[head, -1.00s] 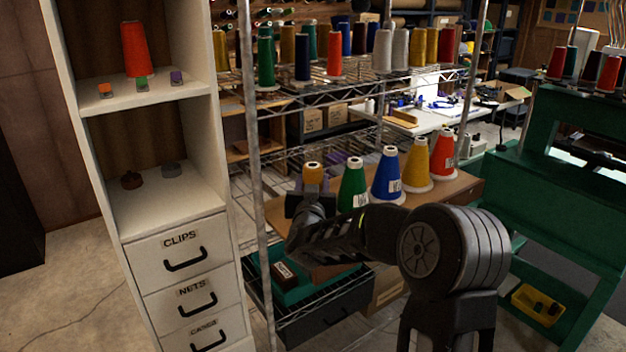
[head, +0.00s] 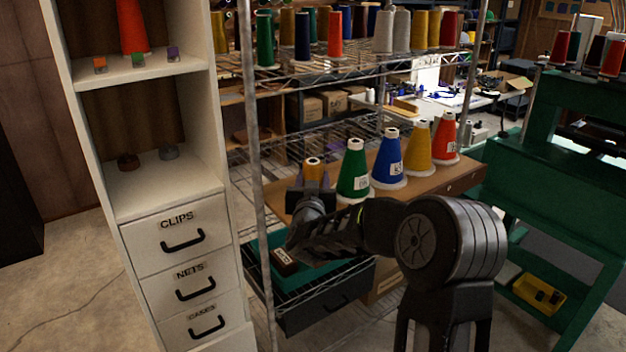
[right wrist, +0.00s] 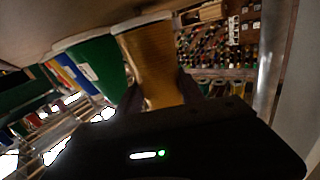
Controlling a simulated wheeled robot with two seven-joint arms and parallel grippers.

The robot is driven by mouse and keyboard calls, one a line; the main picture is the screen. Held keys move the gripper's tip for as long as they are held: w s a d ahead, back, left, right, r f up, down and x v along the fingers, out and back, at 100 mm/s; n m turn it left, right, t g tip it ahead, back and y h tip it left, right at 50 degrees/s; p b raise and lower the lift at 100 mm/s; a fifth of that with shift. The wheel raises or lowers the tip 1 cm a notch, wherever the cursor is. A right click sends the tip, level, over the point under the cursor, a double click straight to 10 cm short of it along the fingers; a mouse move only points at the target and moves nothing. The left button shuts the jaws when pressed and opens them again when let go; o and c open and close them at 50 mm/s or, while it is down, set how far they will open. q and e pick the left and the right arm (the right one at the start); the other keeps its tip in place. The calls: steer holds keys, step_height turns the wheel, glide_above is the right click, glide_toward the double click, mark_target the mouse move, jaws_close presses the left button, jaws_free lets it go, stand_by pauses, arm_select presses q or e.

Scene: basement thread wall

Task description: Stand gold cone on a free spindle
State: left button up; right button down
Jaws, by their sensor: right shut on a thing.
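A gold cone (head: 313,171) is held in my right gripper (head: 312,188) at the left end of a row of cones. In the right wrist view the gold cone (right wrist: 152,60) is between the two fingers of the gripper (right wrist: 160,93), its wide base close to a brown board. I cannot tell whether the base touches it or a spindle is inside. A green cone (head: 353,172) stands close to its right, then a blue cone (head: 389,160), another gold cone (head: 418,148) and a red cone (head: 445,140). No bare spindle is clearly visible. My left gripper is out of view.
The brown board (head: 455,180) is in a wire rack with a metal post (head: 254,150) close to the left. A white cabinet (head: 150,190) stands left of the post. A green tray (head: 325,272) is below the gripper. A green machine frame (head: 570,180) is at the right.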

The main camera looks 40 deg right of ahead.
steer(key=shift+f+b, duration=0.15)
steer(key=shift+b, duration=0.15)
stand_by(0.4)
steer(key=shift+f, duration=0.15)
steer(key=c, duration=0.7)
jaws_free()
steer(key=shift+o, duration=0.2)
steer(key=shift+s+a, duration=0.2)
steer(key=shift+s, duration=0.05)
steer(key=b+v, duration=0.2)
steer(key=v, duration=0.5)
steer(key=shift+s, duration=0.1)
